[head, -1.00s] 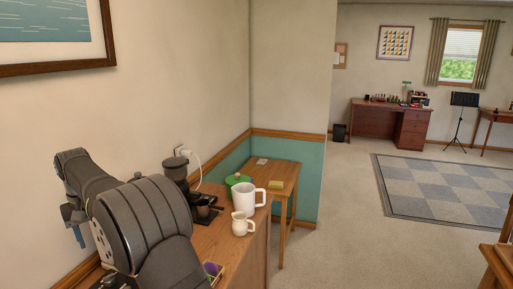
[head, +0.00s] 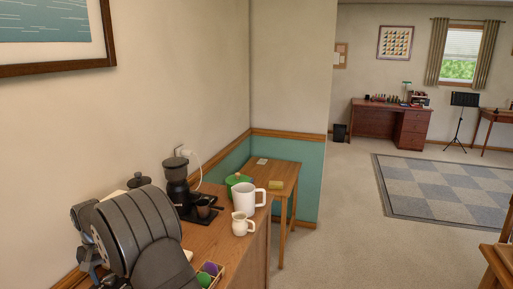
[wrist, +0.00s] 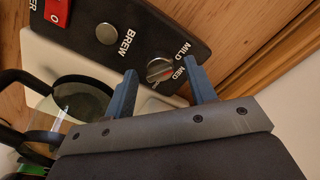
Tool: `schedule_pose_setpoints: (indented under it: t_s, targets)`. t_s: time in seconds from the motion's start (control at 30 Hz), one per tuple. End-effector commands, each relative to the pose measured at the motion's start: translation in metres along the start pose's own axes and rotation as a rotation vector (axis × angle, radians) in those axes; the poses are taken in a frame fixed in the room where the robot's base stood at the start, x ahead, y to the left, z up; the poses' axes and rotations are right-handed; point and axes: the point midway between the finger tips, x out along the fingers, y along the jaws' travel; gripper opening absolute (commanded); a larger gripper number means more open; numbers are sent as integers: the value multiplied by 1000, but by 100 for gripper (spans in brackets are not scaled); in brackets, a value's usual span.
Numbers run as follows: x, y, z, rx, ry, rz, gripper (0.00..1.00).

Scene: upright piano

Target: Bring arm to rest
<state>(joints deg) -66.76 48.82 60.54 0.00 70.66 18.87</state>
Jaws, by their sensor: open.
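The fingertips are near the coffee maker's black panel (wrist: 130,28), which reads BREW, MILD and MED. The panel's strength knob (wrist: 159,69) appears between the fingertips; I cannot tell whether they touch it. A glass carafe (wrist: 82,105) with a black handle is left of the fingers. In the head view my grey arm is folded at the lower left, over the wooden counter (head: 229,258). It hides most of what lies behind it, and the fingers do not show clearly there.
On the counter stand a black grinder (head: 176,180), a white mug (head: 245,199), a cream jug (head: 240,226), and a box (head: 217,279) with purple and green items. A green lidded pot (head: 235,180) is behind the mug. A small side table (head: 286,172) stands beyond.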

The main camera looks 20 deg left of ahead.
Motion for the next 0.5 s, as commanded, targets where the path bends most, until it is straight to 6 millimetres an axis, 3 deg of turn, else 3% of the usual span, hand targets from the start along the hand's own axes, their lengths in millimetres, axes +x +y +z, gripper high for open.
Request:
schedule_pose_setpoints:
  t_s: [0.5]
  targets:
    - [-1, 0, 0, 422, 0, 0, 51]
